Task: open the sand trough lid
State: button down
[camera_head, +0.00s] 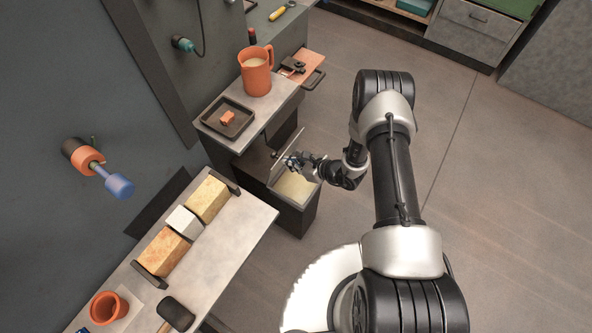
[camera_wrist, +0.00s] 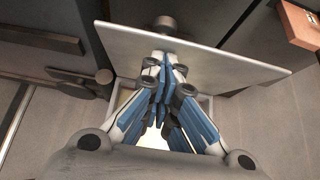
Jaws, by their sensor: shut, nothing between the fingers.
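The sand trough (camera_head: 311,196) is a dark grey bin standing below the small shelf, with pale sand (camera_head: 296,187) showing in its open top. Its lid (camera_head: 289,147) is a thin pale panel raised steeply along the wall side of the opening. In the wrist view the lid (camera_wrist: 225,60) spans the upper middle, with a dark round knob (camera_wrist: 165,24) at its top edge. My gripper (camera_head: 291,161) is over the trough on the lid's sand-facing side. In the wrist view the gripper (camera_wrist: 168,75) has its fingers together, close to the lid; contact is unclear.
A shelf above the trough bears a tray (camera_head: 206,121) and an orange pitcher (camera_head: 256,80). An orange drawer (camera_head: 312,68) stands open behind. A bench with several blocks (camera_head: 186,222) is at the lower left. The floor (camera_head: 480,190) to the right is clear.

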aim_at(283, 155)
jog(key=shift+g+h, duration=0.5)
jog(key=shift+h, duration=0.2)
jog(key=shift+w+a+r, duration=0.35)
jog(key=shift+w+a, duration=0.35)
jog(key=shift+a, duration=0.1)
jog(key=shift+w+a+r, duration=0.35)
jog(key=shift+w+a, duration=0.3)
jog(key=shift+a, duration=0.1)
jog(key=shift+d, duration=0.1)
